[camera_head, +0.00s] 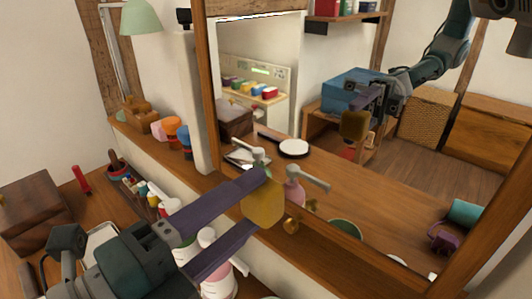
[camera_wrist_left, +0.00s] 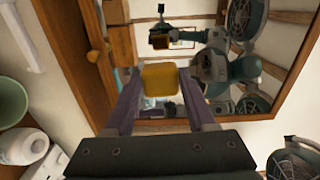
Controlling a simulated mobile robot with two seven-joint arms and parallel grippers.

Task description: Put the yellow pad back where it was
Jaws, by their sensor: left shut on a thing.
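The yellow pad (camera_head: 265,207) is held between the long purple fingers of my left gripper (camera_head: 252,204), which is shut on it. The pad is in the air just in front of the big wood-framed mirror. In the left wrist view the pad (camera_wrist_left: 160,80) sits between the fingertips, with the mirror (camera_wrist_left: 200,25) behind it. A reflection of my arm and the pad shows in the mirror in the head view. The place where the pad was before cannot be told from these frames. My right gripper is not directly in view.
A wooden ledge (camera_head: 150,143) with orange and blue items runs along the wall at left. Below are a dark wooden box (camera_head: 38,208), a red item (camera_head: 81,179) and several small bottles. A white-and-pink container (camera_head: 218,284) stands close under my left gripper.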

